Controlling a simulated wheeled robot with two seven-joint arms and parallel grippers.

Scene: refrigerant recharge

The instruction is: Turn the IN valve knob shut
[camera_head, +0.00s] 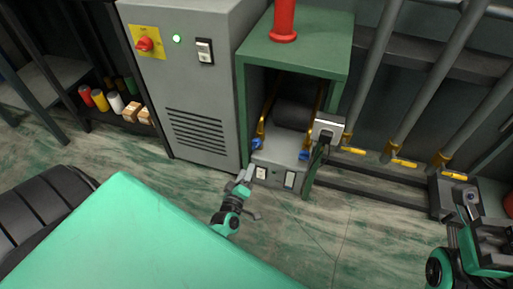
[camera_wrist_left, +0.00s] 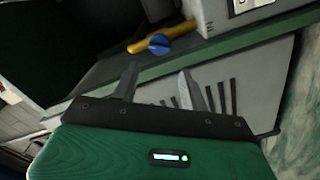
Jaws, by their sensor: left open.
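Two blue valve knobs show in the head view at the green cabinet's opening: a left one (camera_head: 257,143) and a right one (camera_head: 304,155), each at the foot of a yellow pipe. No readable label tells which is IN. My left gripper (camera_head: 245,181) is below the left knob, apart from it. In the left wrist view its two fingers (camera_wrist_left: 158,82) are open with nothing between them. A blue knob (camera_wrist_left: 158,44) on a yellow fitting lies beyond the fingertips. My right gripper (camera_head: 468,197) is at the right edge, its jaws unclear.
The green cabinet (camera_head: 243,100) holds a dark cylinder (camera_head: 292,114) and a grey box with switches (camera_head: 276,176). A grey machine (camera_head: 190,80) stands close on the left. A grey socket box (camera_head: 328,128) with cables is at the right. Floor (camera_head: 320,230) is clear in front.

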